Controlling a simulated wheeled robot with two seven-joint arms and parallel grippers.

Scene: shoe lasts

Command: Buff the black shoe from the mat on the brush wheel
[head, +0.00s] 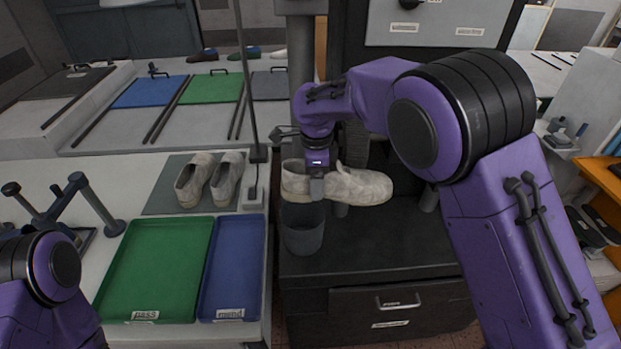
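My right gripper (317,188) is shut on a pale beige shoe (358,187) at the shoe's heel end. It holds the shoe level, toe to the right, above the dark cabinet. A dark bristly wheel (354,160), probably the brush wheel, shows partly behind the shoe and my arm; I cannot tell whether they touch. Two pale grey-beige shoes (227,178) stand side by side on a grey mat (160,202) at left.
A green "pass" tray (150,270) and a blue "mend" tray (236,270) lie empty at front left. A dark cup (303,238) stands below the held shoe. A post stand (65,208) is far left. The cabinet top (400,243) is clear at front.

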